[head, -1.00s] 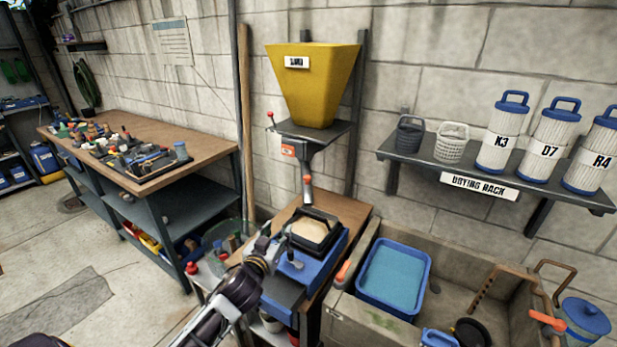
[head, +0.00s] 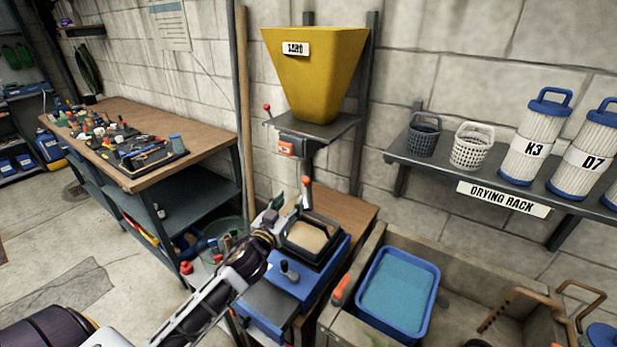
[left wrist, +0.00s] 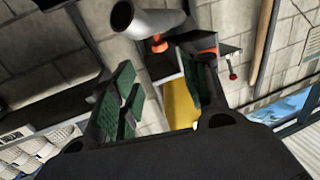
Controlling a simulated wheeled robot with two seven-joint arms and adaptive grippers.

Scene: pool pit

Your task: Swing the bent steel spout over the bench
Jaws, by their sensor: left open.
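In the left wrist view the spout (left wrist: 150,22) is a grey tube with an open round end at the top of the picture, just beyond the fingertips. My left gripper (head: 276,207) is just left of the spout's lower end, above the bench (head: 345,206). Its green-padded fingers (left wrist: 165,85) are open, with nothing between them. I see no contact with the spout. My right gripper is not in view.
A black-rimmed tray of sandy material (head: 308,237) sits on a blue unit (head: 318,272) below the spout. A basin (head: 352,325) holding a blue tub (head: 434,300) stands to the right. A cluttered workbench (head: 205,142) is at left, the drying rack (head: 447,172) at right.

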